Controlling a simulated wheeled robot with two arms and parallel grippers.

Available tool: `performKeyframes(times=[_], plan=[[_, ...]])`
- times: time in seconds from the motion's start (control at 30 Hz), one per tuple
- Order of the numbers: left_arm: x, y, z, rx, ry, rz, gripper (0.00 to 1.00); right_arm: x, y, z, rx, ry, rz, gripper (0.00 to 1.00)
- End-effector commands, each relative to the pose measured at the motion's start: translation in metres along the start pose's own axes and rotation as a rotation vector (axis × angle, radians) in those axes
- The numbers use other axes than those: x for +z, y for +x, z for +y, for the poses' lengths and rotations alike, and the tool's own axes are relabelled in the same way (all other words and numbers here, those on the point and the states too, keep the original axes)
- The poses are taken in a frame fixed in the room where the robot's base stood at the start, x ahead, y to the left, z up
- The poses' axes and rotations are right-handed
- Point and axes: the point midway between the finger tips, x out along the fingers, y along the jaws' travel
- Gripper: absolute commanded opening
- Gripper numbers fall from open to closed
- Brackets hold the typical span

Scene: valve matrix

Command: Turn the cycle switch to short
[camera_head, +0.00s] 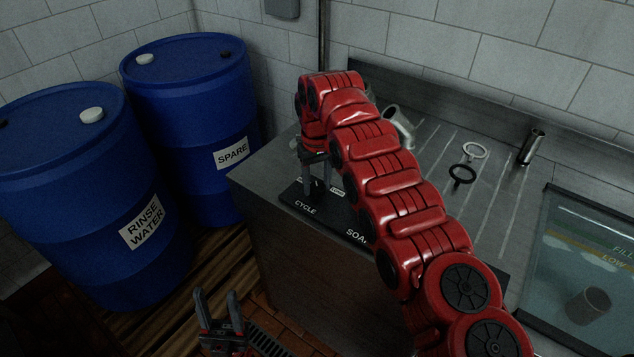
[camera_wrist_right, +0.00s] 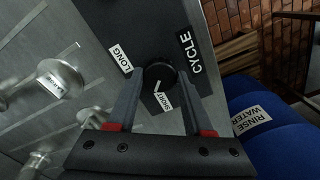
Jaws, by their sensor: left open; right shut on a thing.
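The cycle switch is a round black knob (camera_wrist_right: 160,78) with a white pointer mark, on a dark panel (camera_wrist_right: 205,48) lettered CYCLE. A LONG label (camera_wrist_right: 121,58) and a SHORT label (camera_wrist_right: 166,101) lie beside it. The white mark lies on the knob's side nearest the SHORT label. My right gripper (camera_wrist_right: 157,84) is shut on the knob, one finger on each side. In the head view the right gripper (camera_head: 314,172) points down at the panel, and its fingers and my arm hide the knob. My left gripper (camera_head: 218,302) is open and empty, low in front of the counter.
Blue drums marked SPARE (camera_head: 190,95) and RINSE WATER (camera_head: 75,185) stand left of the counter (camera_head: 265,172). A water tank (camera_head: 580,255) is at right.

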Motion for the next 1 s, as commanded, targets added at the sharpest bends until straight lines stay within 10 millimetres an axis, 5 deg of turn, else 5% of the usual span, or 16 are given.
performKeyframes(times=[0.23, 0.27, 0.4, 0.77, 0.97, 1.0], plan=[[0.000, 0.000, 0.000, 0.000, 0.000, 0.000, 0.50, 0.000, 0.000, 0.000, 0.000, -0.002, 0.000, 0.00], [0.000, 0.000, 0.000, 0.000, 0.000, 0.000, 0.50, 0.000, 0.000, 0.000, 0.001, -0.002, 0.000, 0.55], [0.000, 0.000, 0.000, 0.000, 0.000, 0.000, 0.50, 0.000, 0.000, 0.000, 0.001, -0.001, 0.000, 0.80], [0.000, 0.000, 0.000, 0.000, 0.000, 0.000, 0.50, 0.000, -0.004, -0.001, 0.002, -0.001, 0.001, 0.81], [0.000, 0.000, 0.000, 0.000, 0.000, 0.000, 0.50, -0.001, -0.035, -0.002, 0.001, -0.001, 0.004, 0.81], [-0.002, 0.015, -0.001, 0.000, 0.000, -0.001, 0.50, -0.001, -0.050, -0.003, 0.001, -0.002, 0.001, 0.81]])
